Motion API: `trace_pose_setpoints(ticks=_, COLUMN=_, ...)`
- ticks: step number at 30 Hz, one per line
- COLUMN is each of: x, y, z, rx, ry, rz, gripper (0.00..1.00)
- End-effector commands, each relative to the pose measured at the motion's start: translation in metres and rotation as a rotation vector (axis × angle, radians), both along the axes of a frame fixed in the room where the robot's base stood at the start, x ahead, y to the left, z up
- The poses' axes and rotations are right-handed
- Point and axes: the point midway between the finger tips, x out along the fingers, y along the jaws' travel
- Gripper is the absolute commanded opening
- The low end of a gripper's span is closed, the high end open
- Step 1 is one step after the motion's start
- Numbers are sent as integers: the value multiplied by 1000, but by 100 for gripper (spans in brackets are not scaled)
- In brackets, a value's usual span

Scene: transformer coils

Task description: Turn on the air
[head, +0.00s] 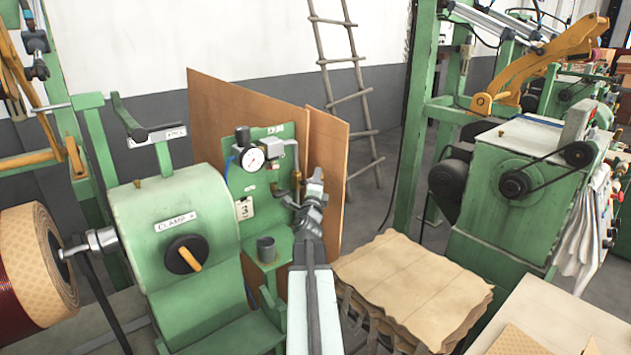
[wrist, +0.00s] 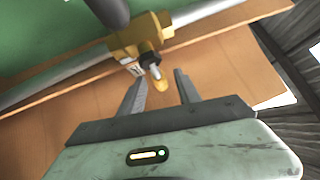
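The green air panel (head: 265,183) stands in the middle of the head view, with a round white pressure gauge (head: 254,159) and pipework on it. A brass valve (wrist: 138,37) sits on a grey pipe in the wrist view. In the head view my gripper (head: 316,180) is in front of the panel's right side and hides part of the valve.
A green machine labelled CLAMP A (head: 172,225) with a yellow-handled knob (head: 186,254) stands left of the panel. A small grey cup (head: 266,249) sits below the gauge. Brown boards (head: 240,98) stand behind. A stack of brown sheets (head: 410,285) lies right of my arm.

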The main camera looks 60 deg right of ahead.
Motion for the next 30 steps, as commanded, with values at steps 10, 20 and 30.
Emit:
trace_pose_setpoints(ticks=10, x=1, y=1, z=0, rx=0, ry=0, rz=1, gripper=0)
trace_pose_setpoints(ticks=20, x=1, y=1, z=0, rx=0, ry=0, rz=1, gripper=0)
trace_pose_setpoints(ticks=30, x=1, y=1, z=0, rx=1, ry=1, rz=2, gripper=0)
